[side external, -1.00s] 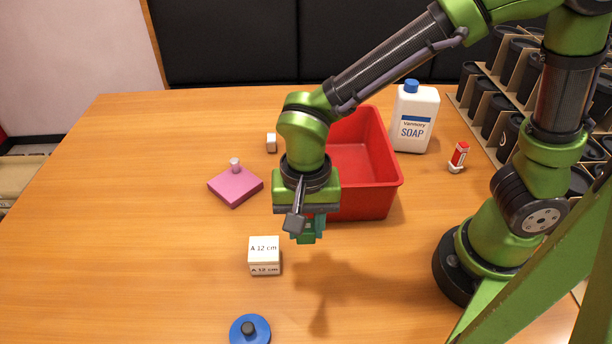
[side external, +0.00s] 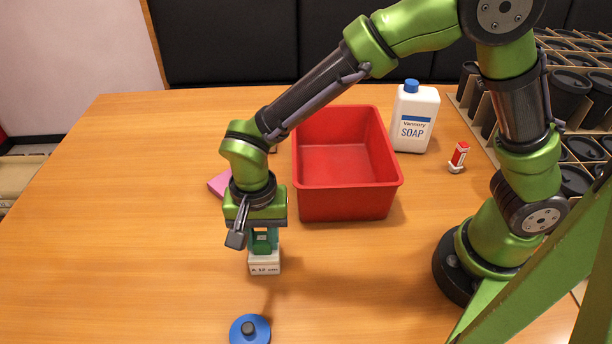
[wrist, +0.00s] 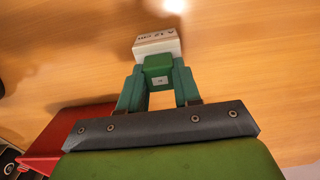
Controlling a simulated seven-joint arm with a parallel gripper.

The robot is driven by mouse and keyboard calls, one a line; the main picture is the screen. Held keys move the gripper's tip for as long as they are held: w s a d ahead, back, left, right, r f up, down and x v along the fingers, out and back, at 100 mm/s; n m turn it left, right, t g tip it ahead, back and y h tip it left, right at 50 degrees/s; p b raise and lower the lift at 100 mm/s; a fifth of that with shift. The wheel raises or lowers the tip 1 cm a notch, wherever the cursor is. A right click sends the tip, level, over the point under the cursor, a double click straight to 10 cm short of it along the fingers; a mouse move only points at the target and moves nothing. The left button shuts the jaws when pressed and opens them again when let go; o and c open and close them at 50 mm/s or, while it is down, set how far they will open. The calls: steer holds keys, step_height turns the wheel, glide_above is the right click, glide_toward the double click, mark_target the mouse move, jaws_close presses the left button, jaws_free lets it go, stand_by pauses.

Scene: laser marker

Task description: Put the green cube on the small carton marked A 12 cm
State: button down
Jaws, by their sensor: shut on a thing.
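The green cube (side external: 262,242) is held between the fingers of my gripper (side external: 264,240), which is shut on it. In the wrist view the green cube (wrist: 158,68) sits between the fingertips of my gripper (wrist: 158,75). The small white carton marked A 12 cm (side external: 264,265) stands on the table, and the cube is over it in the side view. The carton (wrist: 155,43) shows just past the cube in the wrist view. My gripper hides most of the carton's top in the side view. I cannot tell whether the cube touches the carton.
An empty red bin (side external: 345,204) stands right of my gripper. A blue disc with a dark knob (side external: 249,330) lies in front. A pink block (side external: 219,183) is partly hidden behind my gripper. A soap bottle (side external: 414,118) and a red-and-white item (side external: 458,157) stand behind right. The left table is clear.

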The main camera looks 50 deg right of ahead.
mark_target(261, 238)
steer(key=c, duration=0.7)
jaws_free()
step_height(261, 238, up, 11)
steer(key=s+d+r+n+t, duration=0.1)
steer(key=s+d+r+t, duration=0.1)
steer(key=d, duration=0.5)
steer(key=s+d+r+n+t+y, duration=0.1)
steer(key=s+d+r+n+t, duration=0.1)
steer(key=d, duration=0.5)
steer(key=s+d+r+n+t+y, duration=0.1)
steer(key=s+d+r+n+t, duration=0.1)
steer(key=d, duration=0.6)
steer(key=shift+s+r+t, duration=0.6)
steer(key=shift+s+r, duration=0.2)
steer(key=shift+s, duration=0.15)
steer(key=shift+a, duration=0.1)
